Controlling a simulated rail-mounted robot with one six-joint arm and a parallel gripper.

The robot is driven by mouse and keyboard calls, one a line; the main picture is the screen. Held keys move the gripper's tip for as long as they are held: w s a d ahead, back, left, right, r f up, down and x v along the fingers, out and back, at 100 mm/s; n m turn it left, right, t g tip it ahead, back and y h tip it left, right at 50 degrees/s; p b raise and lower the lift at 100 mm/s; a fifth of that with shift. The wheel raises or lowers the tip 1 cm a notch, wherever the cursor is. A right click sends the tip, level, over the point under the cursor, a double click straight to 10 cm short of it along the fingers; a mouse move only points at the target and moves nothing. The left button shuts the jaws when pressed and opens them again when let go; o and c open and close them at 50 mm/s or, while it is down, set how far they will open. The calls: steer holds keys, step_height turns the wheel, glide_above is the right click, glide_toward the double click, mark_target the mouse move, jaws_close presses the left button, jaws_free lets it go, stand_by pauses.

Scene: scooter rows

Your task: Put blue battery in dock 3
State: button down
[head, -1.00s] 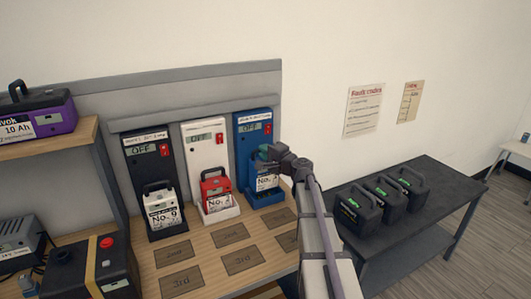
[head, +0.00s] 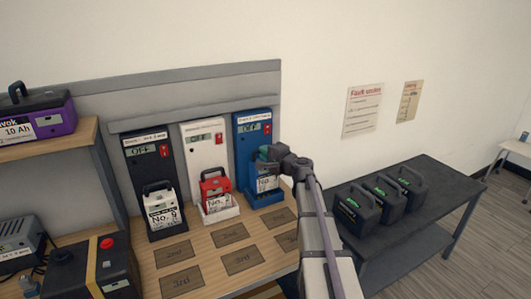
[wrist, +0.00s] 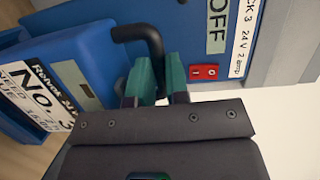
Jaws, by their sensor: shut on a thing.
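The blue battery (wrist: 62,55), with a black handle and a white "No." label, is at the blue dock (head: 245,150). The dock's label in the wrist view reads "CK 3 24 V 2 amp", and its display reads OFF. My gripper (wrist: 158,85) has teal fingers shut on the battery's handle. In the head view my gripper (head: 268,153) is in front of the blue dock, with the battery (head: 266,182) upright below it, at the dock's tray. My wrist hides part of the battery, and I cannot tell whether it rests fully on the tray.
A black dock (head: 142,155) holds a white battery (head: 162,208), and a white dock (head: 203,137) holds a red battery (head: 214,186). Both displays read OFF. Marked plates (head: 230,233) lie on the bench in front.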

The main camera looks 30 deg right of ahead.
steer(key=shift+w, duration=0.25)
stand_by(0.3)
steer(key=shift+f+b, duration=1.55)
steer(key=shift+f, duration=0.1)
stand_by(1.2)
steer(key=c, duration=1)
jaws_free()
steer(key=shift+s, duration=0.1)
steer(key=shift+c, duration=0.2)
steer(key=p+v, duration=0.1)
steer(key=v, duration=1.8)
steer(key=shift+s, duration=0.4)
